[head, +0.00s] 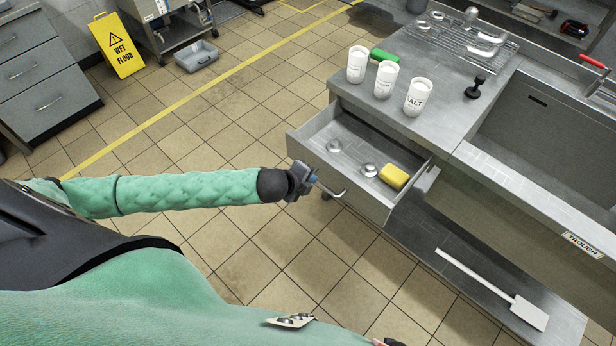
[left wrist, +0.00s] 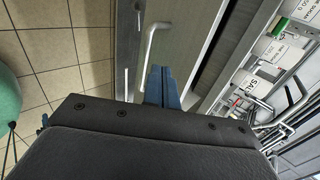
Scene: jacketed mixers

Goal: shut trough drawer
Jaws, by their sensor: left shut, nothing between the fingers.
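The trough drawer (head: 350,185) is open, pulled out from under the steel counter. It holds a yellow sponge (head: 393,176) and two small round metal items. Its bar handle (head: 332,190) is on the front panel and also shows in the left wrist view (left wrist: 149,48). My left gripper (head: 312,180) is at the drawer front beside the handle, its blue fingers (left wrist: 162,86) shut with nothing between them. Whether the fingertips touch the handle or panel I cannot tell. My right gripper cannot be made out.
White tubs (head: 384,79), a green sponge (head: 384,56) and a black stamp-like item (head: 477,87) stand on the counter. A white paddle (head: 495,292) lies on the lower shelf. A wet floor sign (head: 118,45) and grey tub (head: 197,56) are far left. The tiled floor before the drawer is clear.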

